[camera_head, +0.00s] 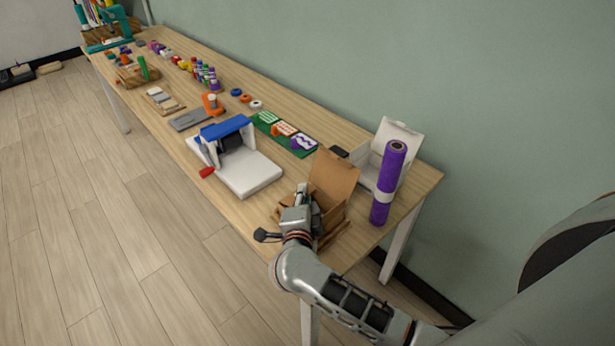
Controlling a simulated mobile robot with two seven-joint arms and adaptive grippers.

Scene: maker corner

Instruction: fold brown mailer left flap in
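The brown mailer (335,177) is an open cardboard box near the right end of the table, with its lid standing up at the back. My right gripper (301,190) is over the mailer's left part, and my wrist covers much of the box's front and left side. Its fingers are small and partly hidden, so I cannot tell whether they are open or shut, or whether they touch the left flap. The left flap cannot be made out clearly behind my gripper. My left gripper is not in view.
A purple roll (390,182) stands upright right of the mailer, in front of an open white box (396,135). A white and blue machine (238,160) stands to the left. Coloured cards (284,130) lie behind. The wooden table (185,150) has its front edge close to the mailer.

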